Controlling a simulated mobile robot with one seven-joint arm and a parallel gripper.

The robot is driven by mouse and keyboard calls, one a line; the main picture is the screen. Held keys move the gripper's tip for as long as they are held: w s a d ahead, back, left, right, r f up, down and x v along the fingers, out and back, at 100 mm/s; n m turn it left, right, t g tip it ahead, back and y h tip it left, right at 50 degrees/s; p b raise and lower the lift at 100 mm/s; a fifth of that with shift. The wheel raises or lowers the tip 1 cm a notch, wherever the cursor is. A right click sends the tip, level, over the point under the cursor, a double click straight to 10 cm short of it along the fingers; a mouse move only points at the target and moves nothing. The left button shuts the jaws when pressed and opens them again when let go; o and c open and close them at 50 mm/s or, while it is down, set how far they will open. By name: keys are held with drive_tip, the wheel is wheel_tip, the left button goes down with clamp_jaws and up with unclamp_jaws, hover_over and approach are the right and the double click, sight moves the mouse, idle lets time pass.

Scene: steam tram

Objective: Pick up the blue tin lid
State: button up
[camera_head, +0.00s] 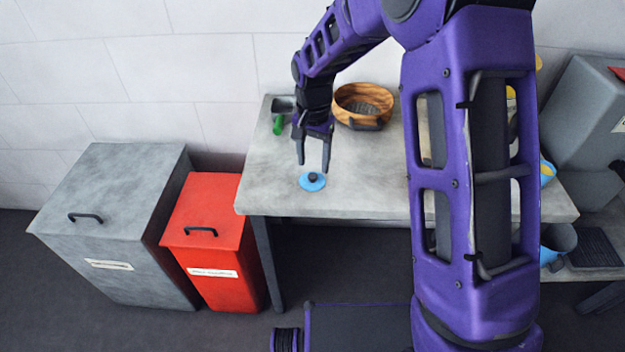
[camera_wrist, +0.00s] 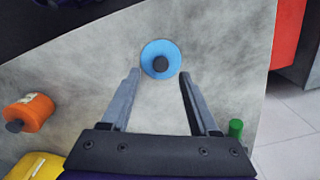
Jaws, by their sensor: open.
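The blue tin lid (camera_head: 312,182) is a round blue disc with a dark knob in its middle. It lies flat on the grey table (camera_head: 350,202) near the table's front edge. In the wrist view the lid (camera_wrist: 152,53) lies just beyond the fingertips, roughly centred between them. My gripper (camera_head: 313,167) is open and empty, pointing down a little above and behind the lid. In the wrist view my gripper (camera_wrist: 158,73) shows two spread fingers with bare table between them.
A wooden bowl (camera_head: 362,104) stands behind my gripper. A green object (camera_head: 278,124) lies at the back left. The wrist view shows an orange container (camera_wrist: 30,112) and a yellow thing (camera_wrist: 38,166). A red bin (camera_head: 207,240) and a grey bin (camera_head: 110,220) stand left of the table.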

sight(313, 173)
wheel_tip(313, 173, down, 3)
drive_tip(key=shift+a+f, duration=0.1)
drive_tip(key=shift+f, duration=0.05)
clamp_jaws()
